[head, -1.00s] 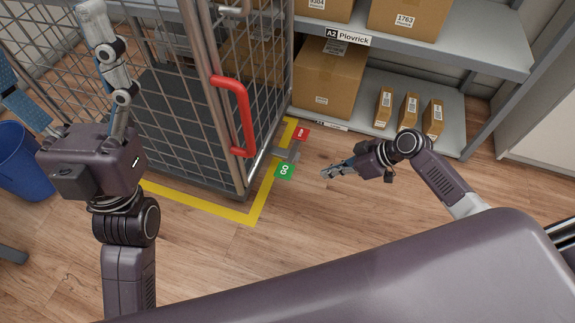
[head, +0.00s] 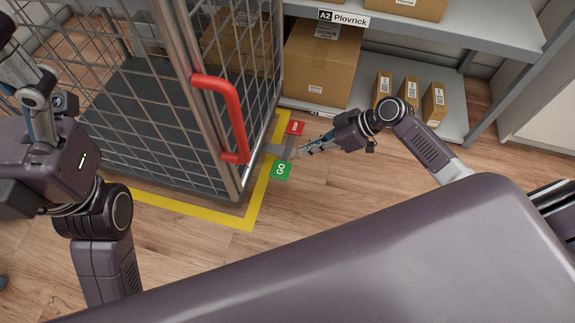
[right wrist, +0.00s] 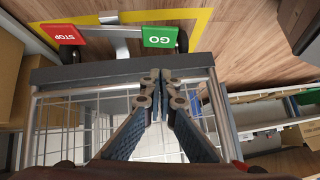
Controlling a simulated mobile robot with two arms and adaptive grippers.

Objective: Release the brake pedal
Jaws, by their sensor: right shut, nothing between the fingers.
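The brake pedal (head: 281,150) is a grey lever low beside the cage trolley (head: 235,185), with a red pad (head: 295,127) and a green GO pad (head: 281,170). In the right wrist view the red STOP pad (right wrist: 63,34) and green GO pad (right wrist: 159,37) are at the top. My right gripper (head: 300,150) is shut and empty, its tips close to the pedal's right side between the pads. In the right wrist view its fingertips (right wrist: 160,75) meet below the GO pad; I cannot tell whether they touch the pedal. My left gripper (head: 30,85) is partly cut off at the left edge.
The trolley has a red handle (head: 232,115) and stands by yellow floor tape (head: 190,210). A grey shelf (head: 455,100) with cardboard boxes (head: 322,65) is behind the pedal. The wooden floor (head: 330,200) in front is clear.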

